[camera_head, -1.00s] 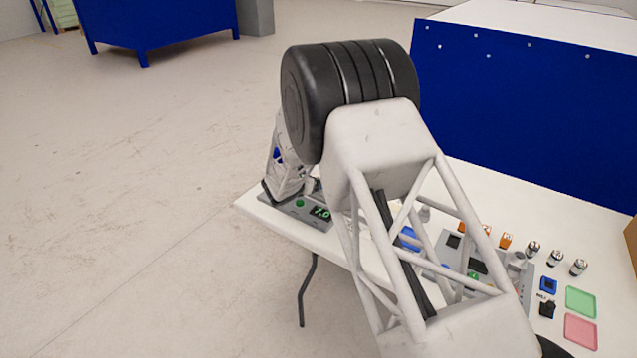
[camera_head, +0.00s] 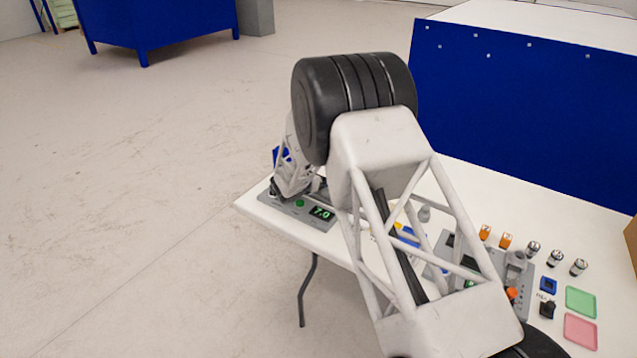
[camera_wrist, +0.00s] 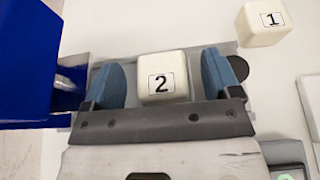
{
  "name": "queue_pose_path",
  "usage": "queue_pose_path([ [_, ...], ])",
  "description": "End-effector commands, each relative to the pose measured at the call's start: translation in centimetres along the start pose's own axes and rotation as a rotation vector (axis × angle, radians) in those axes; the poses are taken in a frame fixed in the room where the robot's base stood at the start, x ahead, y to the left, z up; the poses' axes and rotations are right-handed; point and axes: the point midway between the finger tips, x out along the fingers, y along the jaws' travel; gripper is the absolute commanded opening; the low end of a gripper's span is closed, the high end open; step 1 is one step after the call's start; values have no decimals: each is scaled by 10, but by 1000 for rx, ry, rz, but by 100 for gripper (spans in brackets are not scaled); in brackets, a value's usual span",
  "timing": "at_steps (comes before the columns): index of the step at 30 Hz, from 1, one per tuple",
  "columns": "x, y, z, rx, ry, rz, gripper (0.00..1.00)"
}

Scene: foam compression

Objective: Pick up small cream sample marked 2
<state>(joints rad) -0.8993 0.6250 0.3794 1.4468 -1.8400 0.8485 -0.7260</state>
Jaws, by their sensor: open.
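The small cream sample marked 2 (camera_wrist: 162,78) is a block with rounded edges and a label on its face, in the middle of the wrist view. My gripper (camera_wrist: 162,85) is open, with one blue finger on each side of this sample and a visible gap at both sides. Another cream sample marked 1 (camera_wrist: 263,22) lies at the upper right of the wrist view, outside the fingers. In the head view my arm hides both samples and the gripper tips.
A blue block-shaped part (camera_wrist: 25,60) stands close to the left finger. A grey device with a green display (camera_head: 321,213) sits at the table's left corner. Small bottles (camera_head: 555,258), a green tray (camera_head: 581,302) and a pink tray (camera_head: 580,332) are at the right.

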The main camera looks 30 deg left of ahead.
Motion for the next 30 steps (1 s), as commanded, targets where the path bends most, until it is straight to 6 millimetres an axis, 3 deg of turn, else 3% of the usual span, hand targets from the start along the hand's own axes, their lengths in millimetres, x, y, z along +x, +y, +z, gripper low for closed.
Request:
queue_pose_path([
  [7,17,0,-1,-1,0,0,83],
  [24,18,0,-1,-1,0,0,83],
  [30,18,0,-1,-1,0,0,54],
])
